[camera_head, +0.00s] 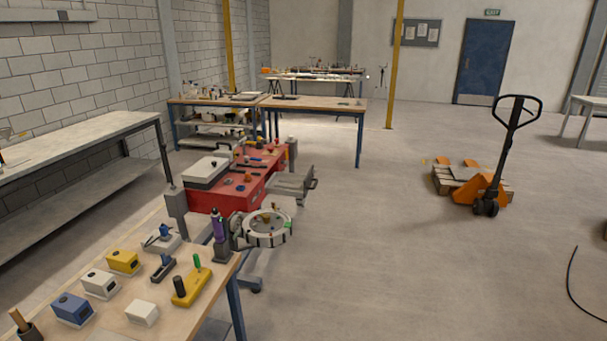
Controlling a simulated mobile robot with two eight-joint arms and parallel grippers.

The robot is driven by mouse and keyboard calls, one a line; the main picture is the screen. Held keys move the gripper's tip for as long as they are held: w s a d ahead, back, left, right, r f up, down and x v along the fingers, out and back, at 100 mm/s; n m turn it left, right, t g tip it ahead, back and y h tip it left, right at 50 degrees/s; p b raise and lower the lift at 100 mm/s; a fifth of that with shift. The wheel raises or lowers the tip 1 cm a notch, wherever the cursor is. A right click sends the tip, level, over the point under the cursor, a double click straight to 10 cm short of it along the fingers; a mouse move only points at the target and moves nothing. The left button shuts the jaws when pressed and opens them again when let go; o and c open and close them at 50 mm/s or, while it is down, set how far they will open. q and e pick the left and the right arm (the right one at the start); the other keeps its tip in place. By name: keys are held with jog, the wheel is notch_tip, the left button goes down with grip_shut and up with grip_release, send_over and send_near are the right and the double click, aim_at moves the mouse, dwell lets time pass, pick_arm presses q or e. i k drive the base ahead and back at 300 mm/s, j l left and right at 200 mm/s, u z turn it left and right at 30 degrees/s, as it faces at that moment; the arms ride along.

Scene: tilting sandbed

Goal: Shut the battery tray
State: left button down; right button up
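A grey tray (289,187) that looks like the battery tray sticks out from the right side of a red machine body (243,188). A dark handle (313,183) is at its right end. The tray stands clear of the red body, so it looks open; its inside is too small to make out. Neither of my grippers shows in this view.
A wooden bench (215,289) with small boxes and tools is in the near left. A round drum-like device (268,238) stands between it and the tray. The floor (400,265) to the right is clear up to an orange pallet truck (488,192).

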aim_at(279, 183)
jog(key=i+l, duration=0.1)
jog(key=i, duration=0.3)
jog(key=i+l+u, duration=0.1)
jog(key=i, duration=0.35)
jog(key=i+l, duration=0.15)
jog(key=i, duration=0.25)
jog(key=i+u, duration=0.2)
jog(key=u, duration=0.25)
jog(key=i+l+u, duration=0.1)
jog(key=u, duration=0.3)
jog(key=i+l+u, duration=0.35)
jog(key=i+l, duration=0.55)
jog(key=l, duration=0.15)
jog(key=i+l, duration=0.45)
jog(key=l, duration=0.2)
